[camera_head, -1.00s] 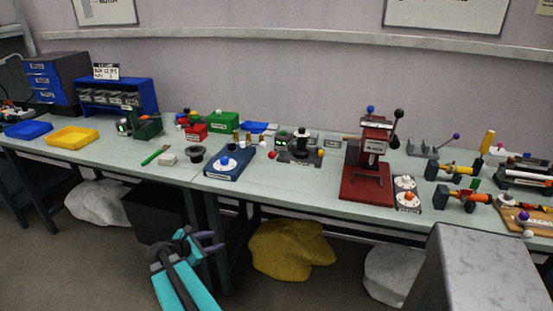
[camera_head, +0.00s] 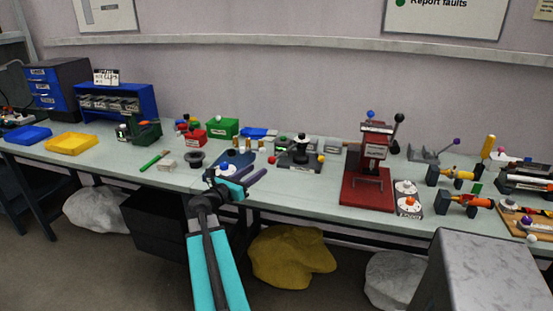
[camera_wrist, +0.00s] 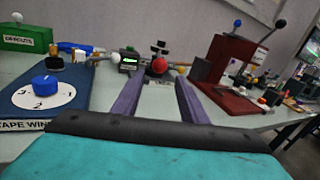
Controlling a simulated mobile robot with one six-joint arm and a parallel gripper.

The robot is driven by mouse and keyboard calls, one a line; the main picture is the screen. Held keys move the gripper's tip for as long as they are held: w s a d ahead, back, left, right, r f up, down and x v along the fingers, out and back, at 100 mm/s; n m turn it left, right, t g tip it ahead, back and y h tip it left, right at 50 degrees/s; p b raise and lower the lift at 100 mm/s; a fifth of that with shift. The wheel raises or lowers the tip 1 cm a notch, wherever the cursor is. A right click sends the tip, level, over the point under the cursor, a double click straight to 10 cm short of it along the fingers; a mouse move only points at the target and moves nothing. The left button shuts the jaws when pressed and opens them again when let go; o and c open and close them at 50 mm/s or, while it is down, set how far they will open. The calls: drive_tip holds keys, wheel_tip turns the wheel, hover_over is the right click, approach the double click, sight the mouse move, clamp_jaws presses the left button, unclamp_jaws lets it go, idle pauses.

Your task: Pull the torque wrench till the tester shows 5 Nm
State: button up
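A small dark box with a lit green display (camera_wrist: 129,61) stands ahead in the wrist view; it looks like the tester, but its reading is too small to make out. Beside it is a dark device (camera_head: 299,157) with a black top, with a red ball (camera_wrist: 160,65) in front. A thin bar with a pale ball end (camera_wrist: 89,63) reaches left from the box; I cannot tell whether this is the torque wrench. My gripper (camera_head: 254,172) is at the bench's front edge, its two purple fingers (camera_wrist: 159,80) apart and empty, pointing toward the device.
A blue plate with a blue dial knob (camera_wrist: 46,86) is close on the left of my gripper. A red press (camera_head: 367,188) with levers stands to the right. A green box (camera_head: 224,127) is behind. Some bare bench lies between the device and the press.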

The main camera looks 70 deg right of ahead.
sight(277, 157)
drive_tip(key=shift+d, duration=0.1)
drive_tip(key=shift+p+x, duration=1.25)
drive_tip(key=shift+x, duration=5.55)
drive_tip(key=shift+f, duration=0.1)
clamp_jaws()
